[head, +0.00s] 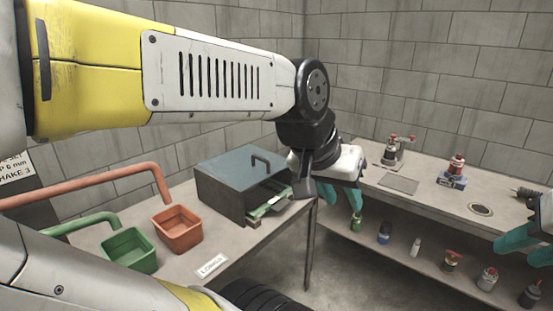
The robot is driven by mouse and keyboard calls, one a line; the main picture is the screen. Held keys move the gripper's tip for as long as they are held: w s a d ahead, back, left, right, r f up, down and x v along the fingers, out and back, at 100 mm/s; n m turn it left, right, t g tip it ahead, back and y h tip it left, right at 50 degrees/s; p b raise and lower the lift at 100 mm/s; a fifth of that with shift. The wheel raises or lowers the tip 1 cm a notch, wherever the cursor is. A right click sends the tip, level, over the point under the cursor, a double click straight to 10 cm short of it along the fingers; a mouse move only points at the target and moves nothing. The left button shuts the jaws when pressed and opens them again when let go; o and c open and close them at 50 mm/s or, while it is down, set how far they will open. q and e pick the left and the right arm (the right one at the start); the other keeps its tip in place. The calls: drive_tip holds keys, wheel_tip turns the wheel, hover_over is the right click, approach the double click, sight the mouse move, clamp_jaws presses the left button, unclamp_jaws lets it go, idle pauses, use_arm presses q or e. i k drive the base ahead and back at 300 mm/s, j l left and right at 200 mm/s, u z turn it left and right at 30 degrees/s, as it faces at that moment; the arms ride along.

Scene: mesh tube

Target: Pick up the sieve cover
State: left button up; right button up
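A dark box (221,196) with a flat blue-grey lid (232,160) stands on the left table. A black handle (261,160) rises from the lid, which looks like the sieve cover. The box's front is partly open and shows a pale green-edged tray (267,205) inside. My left gripper (356,207) has teal fingers and hangs right of the box, apart from the handle; its finger gap is not clear. My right gripper (515,238) is at the right edge, partly cut off. Nothing is visible in either gripper.
A red bin (178,232) and a green bin (131,250), with long handles, stand left of the box, near a white label (211,266). A right-hand bench (430,200) holds red-topped devices, with several small bottles on its lower shelf.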

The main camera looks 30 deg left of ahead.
sight(243, 167)
drive_tip(key=i+u, duration=0.85)
drive_tip(key=i+j+u, duration=0.15)
drive_tip(key=i+u, duration=0.2)
drive_tip(key=i+j+u, duration=0.15)
drive_tip(key=u, duration=0.25)
drive_tip(key=i+l, duration=0.05)
drive_tip(key=i, duration=0.05)
